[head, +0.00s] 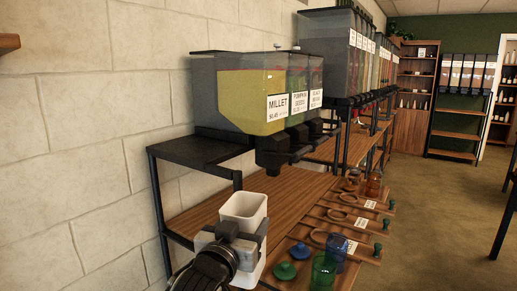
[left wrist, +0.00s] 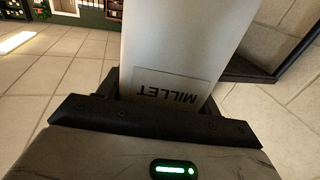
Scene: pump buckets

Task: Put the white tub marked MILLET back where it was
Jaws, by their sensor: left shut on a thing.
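The white tub (head: 248,208) is upright in my left gripper (head: 232,240), at the front left of the wooden counter in the head view. In the left wrist view the tub (left wrist: 185,40) fills the jaws, and its MILLET label (left wrist: 172,88) appears upside down. The left gripper is shut on the tub. The millet dispenser (head: 250,98), filled with yellow grain and labelled MILLET, stands behind and above the tub. Its dark spout (head: 272,160) is up to the right of the tub. I do not see my right gripper.
A black shelf frame (head: 190,150) stands left of the dispenser. The wooden counter (head: 290,188) has a clear strip below the spouts. Blue and green lids (head: 285,271), a green glass jar (head: 323,270) and wooden boards with labels (head: 345,222) lie along its front edge.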

